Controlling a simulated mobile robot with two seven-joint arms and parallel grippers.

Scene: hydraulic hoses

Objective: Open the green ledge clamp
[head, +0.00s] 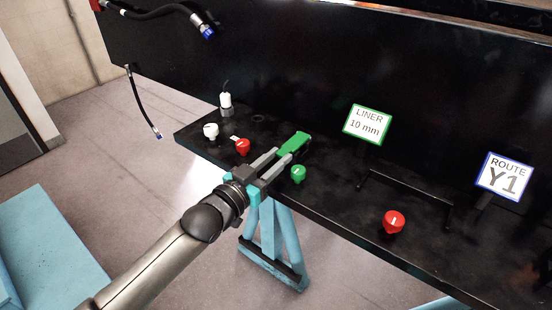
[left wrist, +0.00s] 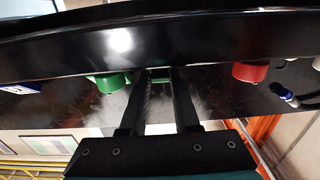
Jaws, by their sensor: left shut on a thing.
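In the left wrist view a small strip of green (left wrist: 161,79) shows between the fingertips of my left gripper (left wrist: 161,73); the rest of the clamp is hidden there. Whether the clamp is open or closed I cannot tell. My right gripper is in neither view.
A green knob (head: 298,174) stands close to the right of my fingers, a red knob (head: 242,147) to their left. A white knob (head: 210,130) is further left. A black bracket (head: 405,187) and another red knob (head: 393,221) are to the right. Hoses hang at upper left.

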